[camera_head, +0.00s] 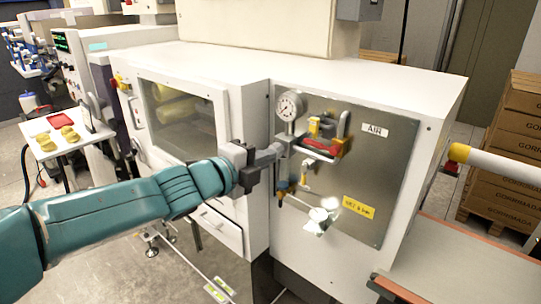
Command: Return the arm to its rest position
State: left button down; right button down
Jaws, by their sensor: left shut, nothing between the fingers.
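My left arm comes in from the left, teal, and reaches to the front of the white machine (315,262). My left gripper (277,149) is shut and empty, beside the air fittings on the grey panel (385,185). A round gauge (289,105) sits just above the gripper. A red and yellow valve part with a metal handle (325,130) is to its right. A small filter unit with a yellow band (282,186) hangs just below the gripper. Whether the gripper touches these fittings I cannot tell. My right gripper is not in view.
A windowed door (180,115) is left of the panel. A small white table (60,143) with yellow items and a red tray stands at the left. A conveyor belt (465,265) runs at the lower right. Stacked cardboard boxes (515,150) stand at the right. Floor is open at lower left.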

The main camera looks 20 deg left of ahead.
pick_arm(q)
jog(key=s+d+f+n+g, duration=0.2)
jog(key=d+f+n+g, duration=0.15)
jog(key=f, duration=1.35)
jog(key=s+d+f+n+g, duration=0.15)
jog(key=f+g, duration=0.25)
jog(key=f, duration=1.3)
jog(key=s+d+f+n+g, duration=0.1)
jog(key=s+f+n+g, duration=0.2)
jog(key=s+f+n, duration=0.6)
jog(key=s+d+f+n+g+y, duration=0.1)
jog(key=s+f+n+g, duration=0.3)
jog(key=s+f+n, duration=0.5)
jog(key=s+d+n, duration=0.1)
jog(key=s, duration=0.5)
jog(key=shift+s+d+f+y, duration=0.2)
jog(key=shift+s+d+y, duration=0.1)
jog(key=shift+s, duration=0.05)
